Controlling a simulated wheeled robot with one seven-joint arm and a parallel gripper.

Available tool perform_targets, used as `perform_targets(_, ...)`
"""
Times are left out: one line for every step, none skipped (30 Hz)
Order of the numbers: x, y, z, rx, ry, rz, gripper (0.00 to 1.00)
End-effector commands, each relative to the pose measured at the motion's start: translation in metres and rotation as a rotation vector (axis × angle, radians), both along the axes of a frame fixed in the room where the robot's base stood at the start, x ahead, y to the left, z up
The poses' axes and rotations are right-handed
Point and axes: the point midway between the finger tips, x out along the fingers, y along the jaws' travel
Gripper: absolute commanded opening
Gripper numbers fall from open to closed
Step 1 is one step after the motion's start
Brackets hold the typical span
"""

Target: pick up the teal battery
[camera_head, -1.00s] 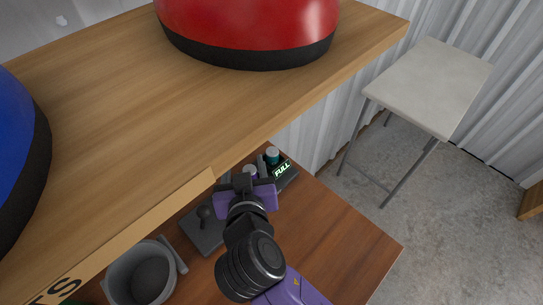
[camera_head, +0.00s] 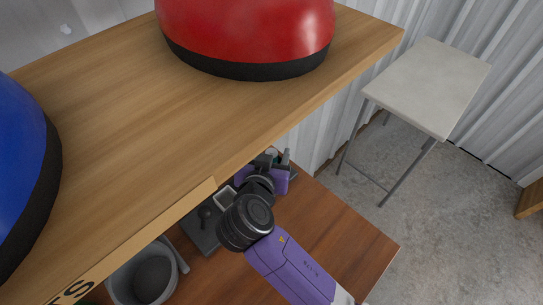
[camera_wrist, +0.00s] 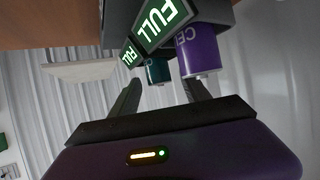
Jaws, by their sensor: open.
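The teal battery (camera_wrist: 157,71) sits in a dark charger (camera_wrist: 218,13) with lit green FULL signs. In the wrist view it shows just beyond and between my fingertips, with a pale end. In the head view only its pale top (camera_head: 271,153) shows behind my gripper. A purple battery (camera_wrist: 199,52) sits beside it in the charger, close to the right finger. The head view hides most of the charger behind my arm.
The wooden shelf (camera_head: 150,130) overhangs the brown workbench (camera_head: 340,235) and bears a red helmet-like object (camera_head: 245,30) and a blue one (camera_head: 20,165). A grey cup (camera_head: 143,275) and a dark grey device (camera_head: 203,230) are on the bench. A stool (camera_head: 430,85) stands at right.

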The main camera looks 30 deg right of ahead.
Motion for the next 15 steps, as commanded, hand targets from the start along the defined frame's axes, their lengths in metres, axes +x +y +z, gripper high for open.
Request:
perform_targets(0.003,-0.0024,-0.0011,-0.001,-0.001,0.0,0.55)
perform_targets(0.0042,-0.0032,-0.0021,-0.001,0.001,0.0,0.55)
perform_targets(0.0052,-0.0038,-0.003,0.0,0.0,0.001,0.55)
perform_targets(0.0056,-0.004,-0.0034,0.0,0.0,0.001,0.55)
perform_targets(0.0058,-0.0042,-0.0037,0.0,0.0,0.001,0.55)
perform_targets(0.0058,-0.0041,-0.0038,0.001,-0.001,0.002,0.55)
perform_targets(0.0057,-0.004,-0.0038,0.001,-0.001,0.002,0.55)
perform_targets(0.0056,-0.0039,-0.0038,0.001,-0.001,0.002,0.55)
perform_targets(0.0056,-0.0039,-0.0038,0.001,-0.001,0.002,0.55)
perform_targets(0.0055,-0.0039,-0.0037,0.001,-0.001,0.002,0.53)
perform_targets(0.0056,-0.0039,-0.0036,0.001,-0.001,0.002,0.47)
perform_targets(0.0055,-0.0039,-0.0036,0.001,-0.001,0.002,0.39)
perform_targets(0.0055,-0.0037,-0.0037,0.001,-0.001,0.002,0.33)
perform_targets(0.0055,-0.0037,-0.0037,0.001,-0.001,0.002,0.27)
perform_targets(0.0055,-0.0037,-0.0036,0.001,-0.001,0.002,0.2)
